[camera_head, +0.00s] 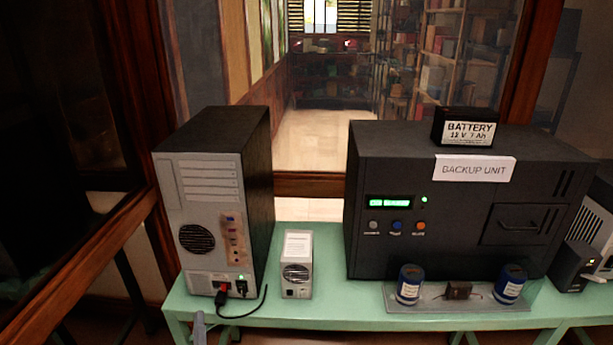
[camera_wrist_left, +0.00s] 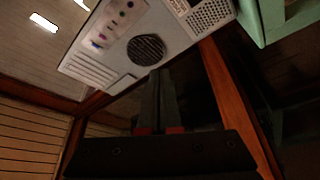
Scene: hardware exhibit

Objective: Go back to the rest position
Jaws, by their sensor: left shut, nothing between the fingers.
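The tip of my left gripper (camera_head: 199,325) shows at the bottom edge of the head view, in front of the green table's left end. In the left wrist view the same gripper (camera_wrist_left: 161,80) has its two dark fingers together, with nothing between them. The fingertips overlap the lower edge of the computer tower in that view; I cannot tell the gap. The grey and black tower (camera_head: 196,215) stands upright on the table, and its rear face also shows in the left wrist view (camera_wrist_left: 118,38). My right gripper is not in view.
The green table (camera_head: 335,236) also holds a small grey power supply (camera_head: 297,265), a black backup unit (camera_head: 440,215) with a battery (camera_head: 466,127) on top, and a clear tray (camera_head: 450,304) with two blue cylinders. A black cable (camera_head: 243,314) lies before the tower. A wooden rail (camera_head: 80,255) runs left.

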